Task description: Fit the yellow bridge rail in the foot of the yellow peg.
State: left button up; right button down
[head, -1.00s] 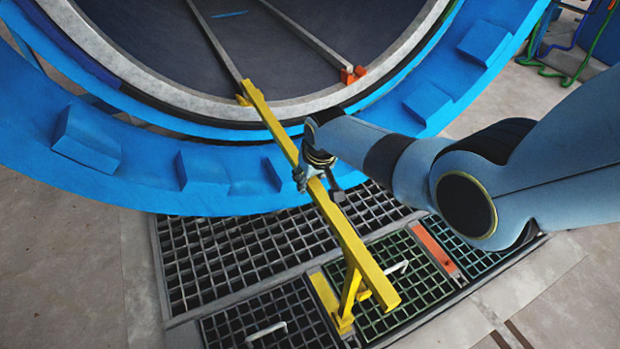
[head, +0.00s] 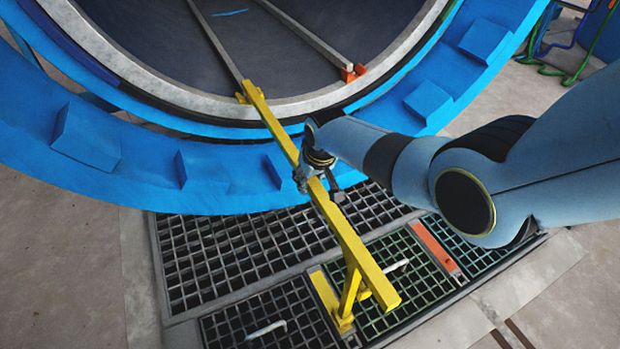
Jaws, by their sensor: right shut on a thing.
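The yellow bridge rail (head: 349,240) is a long bar that slopes from the autoclave mouth down over the floor grate. Its far end lies at a small yellow piece (head: 241,98) at the vessel rim, by the end of the left inner rail; whether they are fitted together I cannot tell. A yellow leg with a foot (head: 344,322) stands under its near end, on or close to the grate. My right gripper (head: 318,182) is shut on the rail around its middle; the fingers are partly hidden by the wrist. My left gripper is not in view.
The blue flange ring (head: 230,175) with its lugs surrounds the dark vessel opening. Two grey rails run inside; the right one (head: 310,32) ends at an orange-red piece (head: 353,73). An orange strip (head: 433,248) and white handles lie on the grates. Hoses (head: 575,65) hang at upper right.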

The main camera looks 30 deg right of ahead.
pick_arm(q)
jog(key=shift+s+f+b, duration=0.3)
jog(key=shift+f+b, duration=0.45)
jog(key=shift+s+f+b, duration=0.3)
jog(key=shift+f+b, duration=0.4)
pick_arm(e)
jog(key=shift+w+f, duration=0.1)
jog(key=shift+f, duration=1.7)
jog(key=c, duration=0.9)
grip_release()
jog(key=shift+c, duration=0.2)
jog(key=shift+f, duration=0.1)
jog(key=v, duration=1.2)
